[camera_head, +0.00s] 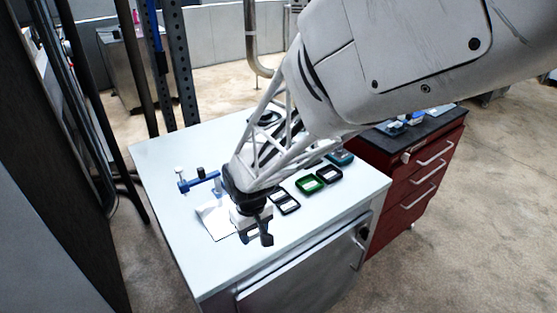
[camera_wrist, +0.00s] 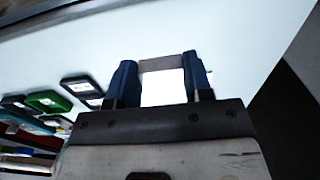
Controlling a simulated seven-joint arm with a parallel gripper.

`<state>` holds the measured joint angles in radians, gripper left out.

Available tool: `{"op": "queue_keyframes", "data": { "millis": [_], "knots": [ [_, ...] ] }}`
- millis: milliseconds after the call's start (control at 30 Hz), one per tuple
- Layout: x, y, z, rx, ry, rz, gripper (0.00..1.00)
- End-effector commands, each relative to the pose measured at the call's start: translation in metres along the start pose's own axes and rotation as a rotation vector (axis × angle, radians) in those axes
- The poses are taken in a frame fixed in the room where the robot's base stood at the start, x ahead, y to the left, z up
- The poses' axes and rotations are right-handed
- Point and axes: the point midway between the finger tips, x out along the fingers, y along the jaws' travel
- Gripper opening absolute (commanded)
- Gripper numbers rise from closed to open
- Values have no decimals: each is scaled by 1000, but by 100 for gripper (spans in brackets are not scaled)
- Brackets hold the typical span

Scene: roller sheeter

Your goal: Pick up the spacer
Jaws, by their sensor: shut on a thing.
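The spacer (camera_wrist: 165,62) appears to be the grey-tan strip spanning my two blue fingertips in the wrist view. My gripper (camera_wrist: 161,76) is shut on it, with a finger at each end. Bright white shows between the fingers below the strip. In the head view my gripper (camera_head: 257,238) points down over the front part of the white table (camera_head: 170,150), seemingly above its surface. I cannot make out the spacer clearly in the head view.
A white sheet (camera_head: 215,220) lies left of my gripper. A blue fixture (camera_head: 204,181) stands behind it. Black, green and teal frames lie on the right, including a green one (camera_head: 307,185). A red drawer cabinet (camera_head: 420,170) stands beside the table.

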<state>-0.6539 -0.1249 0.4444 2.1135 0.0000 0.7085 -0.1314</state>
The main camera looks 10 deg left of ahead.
Motion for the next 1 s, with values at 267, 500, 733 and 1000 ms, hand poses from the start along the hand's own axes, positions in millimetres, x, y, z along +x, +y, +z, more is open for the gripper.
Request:
{"op": "queue_keyframes", "data": {
  "millis": [267, 500, 733, 1000],
  "knots": [
    [-1, -1, 7, 0, 0, 0, 13],
    [-1, -1, 7, 0, 0, 0, 13],
    [-1, -1, 7, 0, 0, 0, 13],
    [-2, 3, 1, 0, 1, 0, 13]
  ]
}}
